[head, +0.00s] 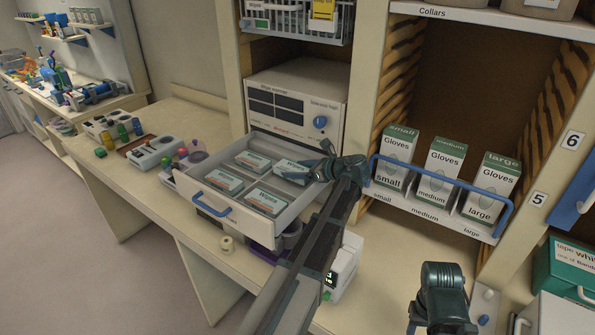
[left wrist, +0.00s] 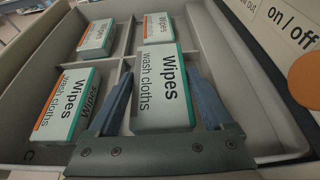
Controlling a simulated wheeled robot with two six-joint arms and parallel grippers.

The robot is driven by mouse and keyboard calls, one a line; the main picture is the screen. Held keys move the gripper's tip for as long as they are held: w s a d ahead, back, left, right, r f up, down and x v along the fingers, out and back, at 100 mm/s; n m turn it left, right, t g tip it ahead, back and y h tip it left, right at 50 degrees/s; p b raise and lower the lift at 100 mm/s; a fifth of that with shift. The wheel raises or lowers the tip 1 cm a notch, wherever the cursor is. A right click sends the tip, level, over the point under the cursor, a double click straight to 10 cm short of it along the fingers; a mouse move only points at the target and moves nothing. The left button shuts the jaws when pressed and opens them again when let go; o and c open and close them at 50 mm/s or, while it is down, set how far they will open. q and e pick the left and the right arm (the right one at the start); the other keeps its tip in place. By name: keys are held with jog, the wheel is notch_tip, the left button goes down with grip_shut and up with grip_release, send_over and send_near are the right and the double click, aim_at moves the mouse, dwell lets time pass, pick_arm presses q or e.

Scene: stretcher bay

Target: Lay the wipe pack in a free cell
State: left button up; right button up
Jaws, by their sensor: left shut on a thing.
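My left gripper (head: 326,166) is shut on a white, green and orange wipe pack (head: 291,170) at the back right of the open drawer (head: 198,191). In the left wrist view this pack (left wrist: 162,90) lies flat, label up, between the two blue-grey fingers. It is over or in the back right cell; I cannot tell whether it touches the floor. Three similar packs lie in the other cells: back left (head: 253,160), front left (head: 224,180) and front right (head: 266,201). My right gripper (head: 440,300) is partly in view at the bottom; its fingers are not clear.
A white device with a blue knob (head: 298,105) stands behind the drawer. Glove boxes (head: 442,165) stand in a rack with a blue rail to the right.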

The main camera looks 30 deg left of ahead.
pick_arm(q)
jog(key=shift+f+b, duration=0.5)
jog(key=shift+f, duration=0.1)
pick_arm(e)
jog(key=shift+f, duration=0.6)
pick_arm(q)
jog(key=o, duration=1.2)
pick_arm(e)
jog(key=shift+r, duration=0.1)
pick_arm(q)
jog(key=shift+r+p, duration=0.6)
jog(key=shift+p, duration=0.05)
jog(key=shift+p+v, duration=2.3)
jog(key=shift+v, duration=3.75)
pick_arm(e)
jog(key=shift+r, duration=2.85)
